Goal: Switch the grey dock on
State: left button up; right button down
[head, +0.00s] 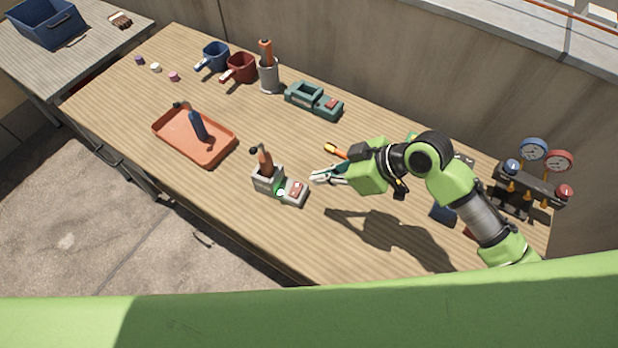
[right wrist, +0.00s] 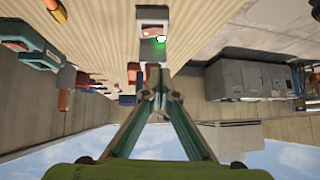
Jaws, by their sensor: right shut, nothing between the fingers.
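The grey dock (head: 266,184) stands near the front edge of the wooden table. A tool with an orange-brown handle (head: 265,160) stands upright in it. Its switch block with a red rocker (head: 296,188) is on its right side, and a green light (head: 280,193) glows beside it. In the right wrist view the grey dock (right wrist: 152,22) and a green glow show just beyond my fingertips. My right gripper (head: 315,178) is shut and empty, just right of the switch block; its closed tips also show in the wrist view (right wrist: 158,76). They look apart from the dock. My left gripper is out of view.
A green dock (head: 302,94) with a red switch stands behind, empty. An orange tray (head: 190,150) holds a dark-blue-handled tool. Blue (head: 215,56) and red (head: 240,67) mugs and a grey holder (head: 269,78) stand at the back. A gauge manifold (head: 530,185) stands at right.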

jog(key=shift+v, duration=1.1)
jog(key=shift+s, duration=0.15)
